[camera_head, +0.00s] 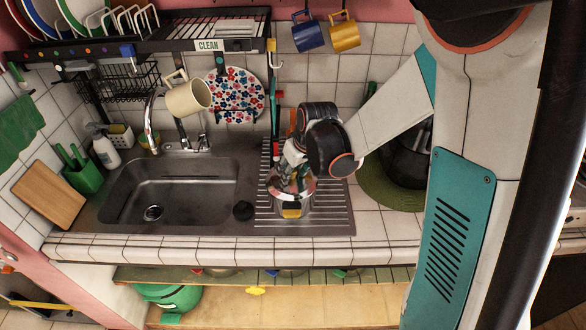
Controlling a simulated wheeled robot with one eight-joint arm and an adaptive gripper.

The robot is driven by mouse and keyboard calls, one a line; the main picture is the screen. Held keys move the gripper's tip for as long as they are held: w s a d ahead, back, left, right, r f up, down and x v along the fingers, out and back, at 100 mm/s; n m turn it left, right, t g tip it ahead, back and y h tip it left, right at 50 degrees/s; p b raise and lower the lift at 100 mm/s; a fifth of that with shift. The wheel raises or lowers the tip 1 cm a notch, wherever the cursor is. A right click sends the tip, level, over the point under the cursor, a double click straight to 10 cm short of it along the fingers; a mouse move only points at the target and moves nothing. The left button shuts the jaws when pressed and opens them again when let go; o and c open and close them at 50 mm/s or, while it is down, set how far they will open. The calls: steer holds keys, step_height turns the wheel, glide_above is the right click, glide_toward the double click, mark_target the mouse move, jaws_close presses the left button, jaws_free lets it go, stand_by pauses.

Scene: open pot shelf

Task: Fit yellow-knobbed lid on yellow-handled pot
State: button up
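A steel pot (280,208) with a yellow handle (291,212) facing front stands on the ribbed drainboard right of the sink. My gripper (291,182) points down directly over the pot, its fingers at or just above the rim. The wrist and fingers cover much of the pot's top. I cannot make out the yellow-knobbed lid or its knob, nor whether the fingers hold anything. The finger opening is too small and cluttered to judge.
The empty sink (175,190) lies left of the drainboard (336,215). A dark pot (405,165) sits on a green round mat (372,185) at right. Under the counter is a wooden shelf (330,300) with red, blue and green tabs and a small yellow piece (256,291).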

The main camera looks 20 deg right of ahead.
stand_by(0.3)
steer(key=v, duration=1.2)
steer(key=shift+s, duration=0.2)
steer(key=s+f+m+t+b, duration=0.1)
steer(key=s+b, duration=0.2)
steer(key=s, duration=0.6)
steer(key=s+a+f+m+t+h+b, duration=0.1)
steer(key=s+b, duration=0.3)
steer(key=s, duration=0.4)
steer(key=shift+s+f+m+t, duration=0.3)
steer(key=shift+s+m+t, duration=0.1)
steer(key=shift+t, duration=0.1)
steer(key=shift+a, duration=0.1)
